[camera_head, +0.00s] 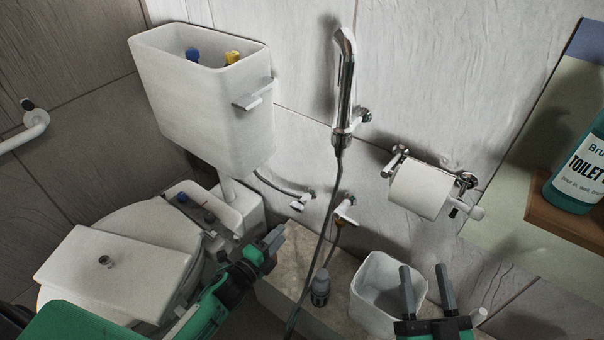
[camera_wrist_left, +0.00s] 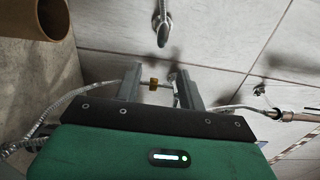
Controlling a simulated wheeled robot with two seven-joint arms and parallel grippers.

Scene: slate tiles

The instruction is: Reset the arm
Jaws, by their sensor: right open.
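My left gripper (camera_head: 272,244) reaches in from the lower left, between the toilet and the wall valves. In the left wrist view its two fingers (camera_wrist_left: 160,84) stand apart with nothing clearly held between them; a hose fitting with a brass part (camera_wrist_left: 153,84) shows in the gap behind. My right gripper (camera_head: 427,290) is at the lower right, fingers pointing up and apart, empty, in front of the white bin (camera_head: 372,268). Its arm is mostly out of frame.
The toilet (camera_head: 140,230) has its tank lid (camera_head: 115,262) lying on it, below the open tank (camera_head: 205,105). A bidet sprayer (camera_head: 345,85), paper roll (camera_head: 420,189) and valve (camera_head: 345,210) are on the wall. A shelf (camera_head: 565,222) holds a cleaner bottle (camera_head: 577,180).

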